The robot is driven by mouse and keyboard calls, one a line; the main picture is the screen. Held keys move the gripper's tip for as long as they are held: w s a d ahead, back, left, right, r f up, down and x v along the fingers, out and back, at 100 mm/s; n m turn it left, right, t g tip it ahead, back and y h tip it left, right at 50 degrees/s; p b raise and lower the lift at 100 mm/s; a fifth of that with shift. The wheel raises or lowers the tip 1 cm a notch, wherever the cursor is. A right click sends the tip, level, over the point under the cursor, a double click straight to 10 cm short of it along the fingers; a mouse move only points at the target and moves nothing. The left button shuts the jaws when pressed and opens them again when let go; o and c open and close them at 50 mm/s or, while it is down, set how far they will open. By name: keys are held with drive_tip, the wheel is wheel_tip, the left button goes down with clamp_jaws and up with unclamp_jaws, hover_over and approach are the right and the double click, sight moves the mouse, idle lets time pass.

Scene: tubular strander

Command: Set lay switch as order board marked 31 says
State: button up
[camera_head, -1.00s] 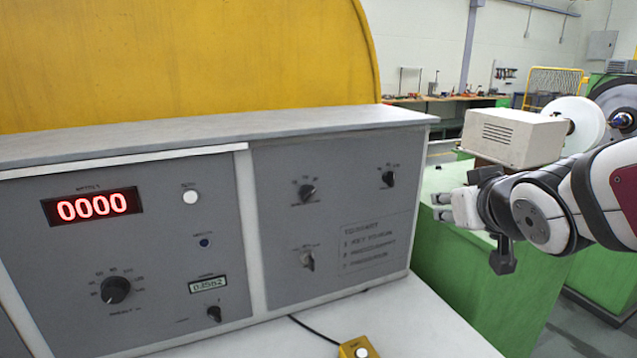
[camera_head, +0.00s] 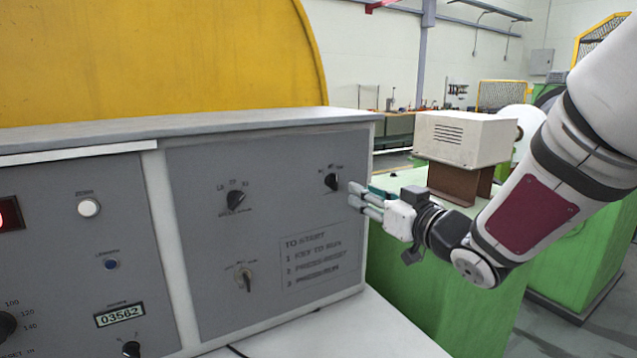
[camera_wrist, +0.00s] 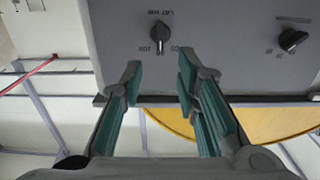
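The grey panel (camera_head: 265,215) carries two black knobs and a key switch (camera_head: 244,279). The left knob (camera_head: 236,200) has several short blurred labels above it. The right knob (camera_head: 332,181) sits near the panel's right edge. My gripper (camera_head: 362,199) is open and empty, just right of the right knob in the head view. In the wrist view, which is upside down, the right knob (camera_wrist: 160,33) stands beyond the gap between my open fingertips (camera_wrist: 158,80), apparently untouched; the left knob (camera_wrist: 292,40) is at the right. No order board shows.
A counter (camera_head: 350,325) runs below the panel, and a ledge (camera_head: 200,127) tops it. A green machine base (camera_head: 440,260) with a cream box (camera_head: 465,138) stands right behind my arm. A white button (camera_head: 88,207) and number display (camera_head: 120,314) are on the left panel.

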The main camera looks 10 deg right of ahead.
sight(337, 179)
drive_tip(key=x, duration=1)
clamp_jaws()
